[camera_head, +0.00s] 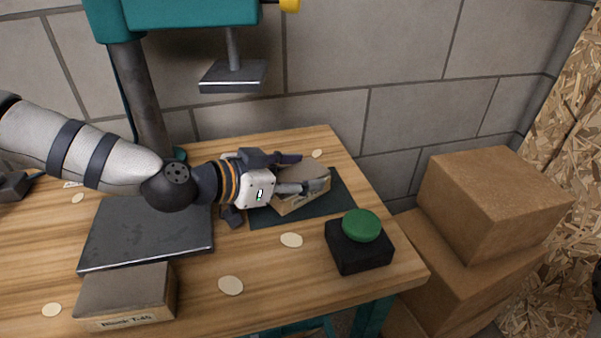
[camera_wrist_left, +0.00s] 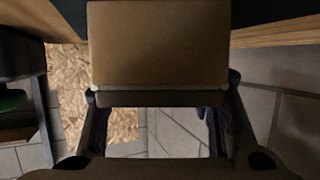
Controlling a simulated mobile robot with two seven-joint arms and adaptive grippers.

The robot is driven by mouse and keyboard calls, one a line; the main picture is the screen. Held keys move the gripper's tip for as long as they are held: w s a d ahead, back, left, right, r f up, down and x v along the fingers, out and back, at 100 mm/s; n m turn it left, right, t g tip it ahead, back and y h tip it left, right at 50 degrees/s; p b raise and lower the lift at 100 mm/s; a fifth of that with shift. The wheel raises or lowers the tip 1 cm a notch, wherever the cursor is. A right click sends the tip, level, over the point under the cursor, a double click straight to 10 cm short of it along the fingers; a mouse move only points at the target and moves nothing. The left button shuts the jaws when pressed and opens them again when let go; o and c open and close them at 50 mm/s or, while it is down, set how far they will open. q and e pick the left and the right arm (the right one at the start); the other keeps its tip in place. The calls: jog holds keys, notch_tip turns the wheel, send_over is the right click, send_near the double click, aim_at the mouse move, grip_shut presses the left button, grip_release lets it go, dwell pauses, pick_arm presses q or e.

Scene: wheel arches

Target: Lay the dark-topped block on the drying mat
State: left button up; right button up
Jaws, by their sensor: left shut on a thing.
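My left gripper (camera_head: 308,172) is shut on a block (camera_head: 296,203) with pale tan sides; the fingers hide much of its top. In the left wrist view the block (camera_wrist_left: 160,45) fills the space between the fingers, showing a plain tan face and a darker strip along its lower edge. The block is over the dark drying mat (camera_head: 343,198) at the back right of the table, low to it; I cannot tell whether it touches. Another block (camera_head: 127,290), with a dark brown top and a lettered pale front, lies at the front left.
A dark flat plate (camera_head: 150,232) lies left of the mat. A green push button on a black base (camera_head: 360,248) stands close to the mat's front right corner. A teal press frame (camera_head: 180,15) rises behind. Cardboard boxes (camera_head: 490,205) are stacked right of the table.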

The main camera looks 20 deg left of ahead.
pick_arm(q)
jog(key=o, duration=1.5)
jog(key=shift+r, duration=0.3)
jog(key=p+v, duration=0.2)
jog(key=v, duration=0.3)
jog(key=p+v, duration=0.1)
jog(key=v, duration=0.4)
jog(key=shift+a+r+p, duration=0.25)
jog(key=shift+r+p, duration=0.05)
jog(key=shift+p, duration=0.1)
jog(key=shift+s+a, duration=0.3)
jog(key=shift+s, duration=0.45)
pick_arm(e)
jog(key=w+r+t, duration=0.2)
jog(key=w+r, duration=0.2)
jog(key=w, duration=0.1)
jog(key=shift+r, duration=0.35)
pick_arm(q)
jog(key=shift+f, duration=0.1)
